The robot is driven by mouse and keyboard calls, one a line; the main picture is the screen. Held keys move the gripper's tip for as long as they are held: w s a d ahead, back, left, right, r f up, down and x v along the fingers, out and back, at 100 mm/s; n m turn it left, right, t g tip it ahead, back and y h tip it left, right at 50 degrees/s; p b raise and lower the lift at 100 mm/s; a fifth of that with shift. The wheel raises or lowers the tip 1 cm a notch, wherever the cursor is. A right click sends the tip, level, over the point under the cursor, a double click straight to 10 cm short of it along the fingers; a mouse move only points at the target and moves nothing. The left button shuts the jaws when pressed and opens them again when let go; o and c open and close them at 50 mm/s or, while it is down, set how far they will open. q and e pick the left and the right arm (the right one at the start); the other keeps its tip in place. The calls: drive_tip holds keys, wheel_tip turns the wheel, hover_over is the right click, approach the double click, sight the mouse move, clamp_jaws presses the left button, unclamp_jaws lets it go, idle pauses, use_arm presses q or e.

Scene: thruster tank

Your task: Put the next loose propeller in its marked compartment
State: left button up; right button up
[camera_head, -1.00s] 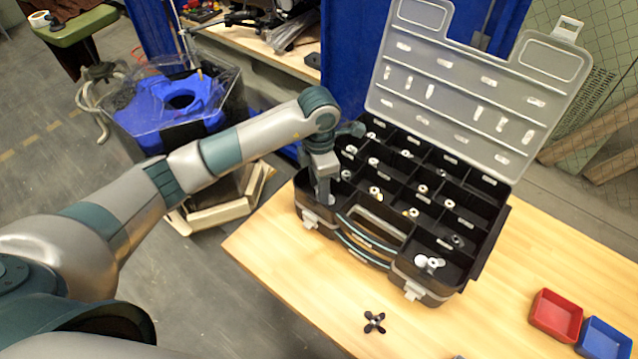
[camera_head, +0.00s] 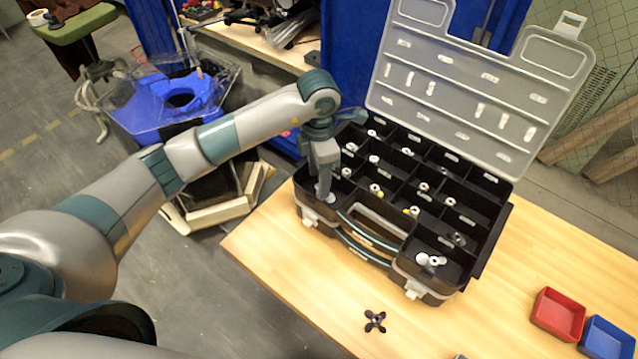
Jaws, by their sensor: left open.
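A dark four-bladed propeller (camera_head: 375,321) lies loose on the wooden table in front of the case. The black organizer case (camera_head: 436,292) stands open with its clear lid raised. Its compartments hold several small white, grey and dark parts; their labels are too small to read. My left gripper (camera_head: 325,192) points down over the front-left compartment of the case, its fingertips low at the compartment. It is open; whether a part lies between the fingers cannot be told. My right gripper does not show.
A red bin (camera_head: 557,314) and a blue bin (camera_head: 604,340) stand at the table's right front. The raised clear lid (camera_head: 470,85) rises behind the case. The wooden table (camera_head: 300,285) is bare to the left of the propeller. A small grey thing shows at the bottom edge.

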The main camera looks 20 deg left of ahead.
use_arm(q)
wheel_tip(320, 180, up, 9)
drive_tip(key=b, duration=0.2)
drive_tip(key=shift+r+b, duration=0.15)
drive_tip(key=shift+b, duration=0.15)
idle(0.5)
